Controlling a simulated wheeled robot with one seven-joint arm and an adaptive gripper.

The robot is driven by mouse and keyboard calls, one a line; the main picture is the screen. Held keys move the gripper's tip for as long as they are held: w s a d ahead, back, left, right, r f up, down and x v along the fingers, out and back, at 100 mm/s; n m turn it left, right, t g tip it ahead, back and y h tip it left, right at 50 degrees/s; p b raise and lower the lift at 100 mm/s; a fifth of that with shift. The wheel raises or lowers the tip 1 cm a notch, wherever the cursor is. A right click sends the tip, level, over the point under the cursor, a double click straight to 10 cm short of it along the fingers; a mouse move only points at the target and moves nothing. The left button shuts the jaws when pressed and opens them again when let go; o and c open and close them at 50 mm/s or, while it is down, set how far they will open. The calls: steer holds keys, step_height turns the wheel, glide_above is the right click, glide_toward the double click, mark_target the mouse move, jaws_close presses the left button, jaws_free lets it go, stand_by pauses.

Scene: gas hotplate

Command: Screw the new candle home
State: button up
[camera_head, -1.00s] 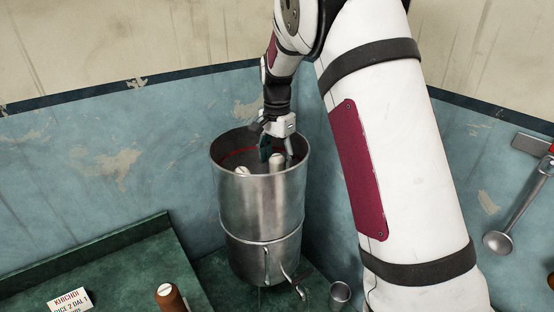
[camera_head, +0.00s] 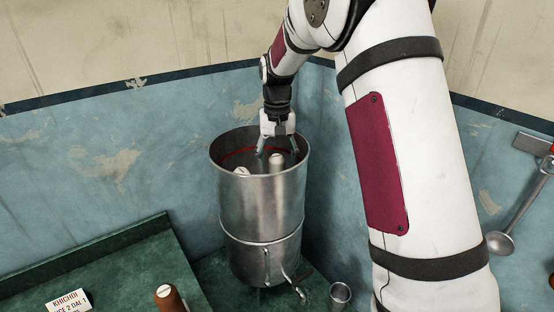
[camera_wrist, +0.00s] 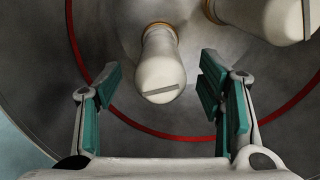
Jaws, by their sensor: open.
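A steel water-filter vessel (camera_head: 262,205) stands in the corner. Inside are two pale candles. One candle (camera_head: 276,162) stands below my gripper (camera_head: 278,150); it shows in the wrist view (camera_wrist: 160,70) with a grooved top and an orange ring at its base. The second candle (camera_head: 241,171) is at the vessel's left side, and in the wrist view (camera_wrist: 262,14) at the upper right. My gripper is open at the vessel's mouth, its green-padded fingers on either side of the first candle, with gaps showing on both sides. I cannot tell which candle is the new one.
A small metal cup (camera_head: 340,293) stands right of the vessel's tap (camera_head: 300,284). A ladle (camera_head: 500,242) hangs at the right. The vessel's rim surrounds my gripper.

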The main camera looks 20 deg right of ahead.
steer(key=shift+c, duration=0.2)
steer(key=c, duration=1.3)
steer(key=m, duration=0.4)
steer(key=shift+m, duration=0.4)
jaws_close()
steer(key=shift+m, duration=0.3)
steer(key=m, duration=0.5)
steer(key=o, duration=1.3)
jaws_free()
steer(key=shift+o, duration=0.2)
